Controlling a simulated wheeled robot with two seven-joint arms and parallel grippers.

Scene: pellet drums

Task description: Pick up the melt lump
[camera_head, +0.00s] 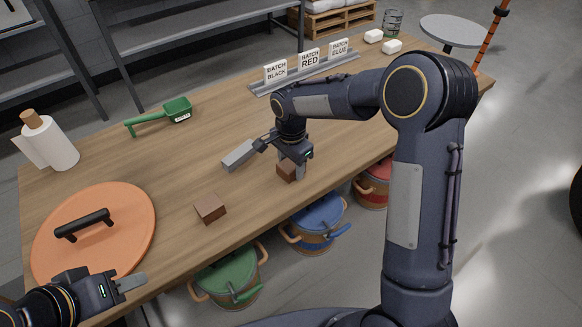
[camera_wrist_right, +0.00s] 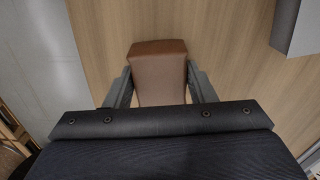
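A brown, block-like lump (camera_head: 287,171) is between the fingers of my right gripper (camera_head: 291,168), near the table's front edge. In the right wrist view the lump (camera_wrist_right: 160,72) sits between the two fingers (camera_wrist_right: 160,85), which appear to touch both its sides. I cannot tell whether it is clear of the table. A second brown lump (camera_head: 210,208) lies on the table to the left, apart from both grippers. My left gripper (camera_head: 132,283) is at the lower left beside the orange lid; only one finger shows clearly.
A grey block-like piece (camera_head: 238,155) lies left of my right gripper. The table (camera_head: 180,165) also bears an orange lid (camera_head: 125,215), a green scoop (camera_head: 177,110), a paper roll (camera_head: 52,143) and batch signs (camera_head: 309,60). Green (camera_head: 228,275), blue (camera_head: 316,222) and red (camera_head: 372,187) drums stand below the front edge.

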